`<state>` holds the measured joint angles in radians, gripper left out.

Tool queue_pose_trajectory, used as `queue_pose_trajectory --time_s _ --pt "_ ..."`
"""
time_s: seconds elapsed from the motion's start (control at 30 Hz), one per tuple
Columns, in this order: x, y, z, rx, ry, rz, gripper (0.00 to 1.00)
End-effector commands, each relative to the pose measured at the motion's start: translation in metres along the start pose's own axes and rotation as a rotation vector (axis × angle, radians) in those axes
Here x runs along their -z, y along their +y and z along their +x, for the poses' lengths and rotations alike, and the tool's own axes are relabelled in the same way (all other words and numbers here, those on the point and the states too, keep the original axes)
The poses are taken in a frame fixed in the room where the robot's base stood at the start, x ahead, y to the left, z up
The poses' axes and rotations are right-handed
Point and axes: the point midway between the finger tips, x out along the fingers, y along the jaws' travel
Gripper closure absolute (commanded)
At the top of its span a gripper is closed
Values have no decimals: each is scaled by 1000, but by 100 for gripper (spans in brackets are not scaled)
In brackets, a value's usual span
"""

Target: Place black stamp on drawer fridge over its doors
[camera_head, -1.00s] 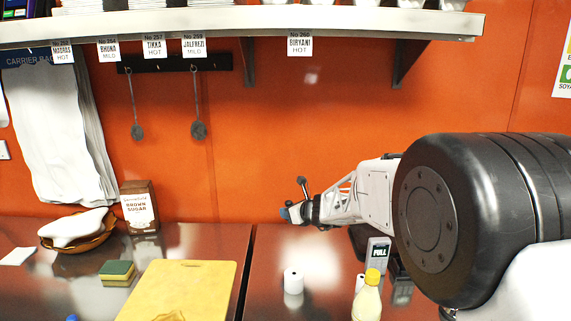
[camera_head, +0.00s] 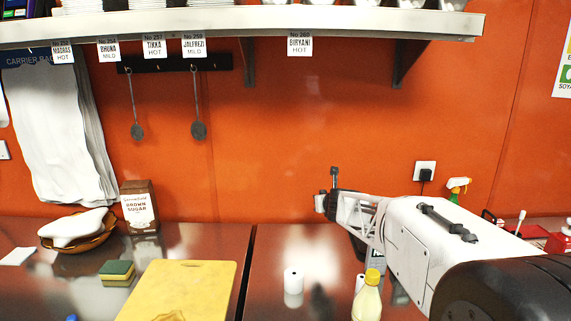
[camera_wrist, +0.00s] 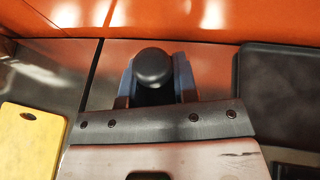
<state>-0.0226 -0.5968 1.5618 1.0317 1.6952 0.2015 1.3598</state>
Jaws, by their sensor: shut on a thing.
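The black stamp (camera_wrist: 152,68) has a rounded black knob and is between the fingers of my gripper (camera_wrist: 153,85) in the wrist view. In the head view my gripper (camera_head: 327,203) is shut on the stamp (camera_head: 334,174), whose dark upper part sticks up above the fingers. It is held above the steel counter, in front of the orange wall. The counter top (camera_head: 215,240) has a seam running front to back. The fridge doors are not in view; I cannot tell from these frames whether the counter is the drawer fridge's top.
A yellow cutting board (camera_head: 195,285), a sponge (camera_head: 117,270) and a bowl (camera_head: 80,240) are on the left. A paper roll (camera_head: 293,281) and a yellow-capped bottle (camera_head: 367,298) stand near my arm. A spray bottle (camera_head: 457,190) is at the back right.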

Motion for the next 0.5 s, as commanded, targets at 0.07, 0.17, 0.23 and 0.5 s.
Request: queue_pose_trajectory --time_s 0.07,0.17,0.23,0.5 --pt "-2 -11 -6 48 -2 20 97" --pt "-2 -26 -13 112 -1 46 97" --pt "-3 -36 -18 153 -1 63 97" --pt "-2 -51 -25 222 0 92 97"
